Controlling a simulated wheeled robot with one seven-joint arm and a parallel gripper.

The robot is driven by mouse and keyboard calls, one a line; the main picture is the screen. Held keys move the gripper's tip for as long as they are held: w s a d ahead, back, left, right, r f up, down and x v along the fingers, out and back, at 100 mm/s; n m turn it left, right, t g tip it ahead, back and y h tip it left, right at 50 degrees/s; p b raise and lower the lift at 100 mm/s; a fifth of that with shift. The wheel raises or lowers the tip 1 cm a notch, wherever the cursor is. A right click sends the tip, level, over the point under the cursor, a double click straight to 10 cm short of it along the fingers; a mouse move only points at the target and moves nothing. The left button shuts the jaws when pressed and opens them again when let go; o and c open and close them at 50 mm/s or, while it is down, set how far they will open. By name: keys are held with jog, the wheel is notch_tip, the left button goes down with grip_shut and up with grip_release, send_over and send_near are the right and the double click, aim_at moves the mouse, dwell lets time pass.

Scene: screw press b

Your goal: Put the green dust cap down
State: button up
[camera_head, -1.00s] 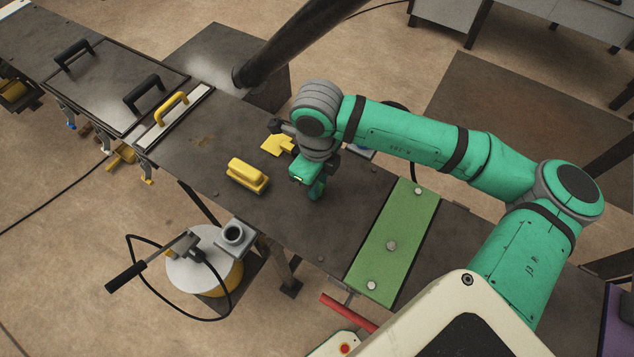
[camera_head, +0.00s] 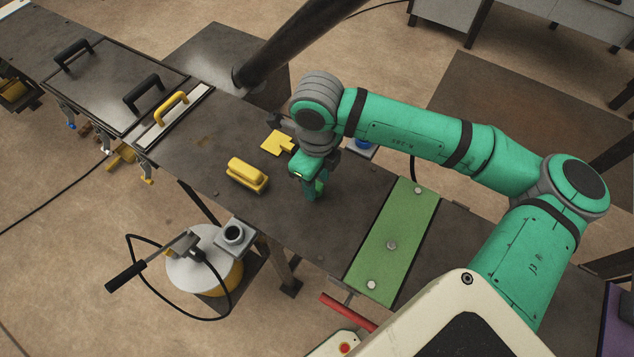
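My gripper (camera_head: 314,190) points down over the dark bench (camera_head: 345,207), left of the green plate and right of the yellow handled block. Its fingers are small and partly hidden by my wrist, so I cannot tell whether they are open or shut. I cannot make out the green dust cap apart from the green of the fingers. Whether the fingertips touch the bench is unclear.
A yellow handled block (camera_head: 247,176) and a flat yellow piece (camera_head: 278,143) lie left of my gripper. A green plate (camera_head: 408,218) with bolts crosses the bench. A blue round thing (camera_head: 362,143) is behind my arm. Bare bench lies in front of the gripper.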

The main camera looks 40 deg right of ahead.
aim_at(317, 185)
notch_tip(317, 185, up, 11)
jog(key=shift+f, duration=0.2)
dwell(0.6)
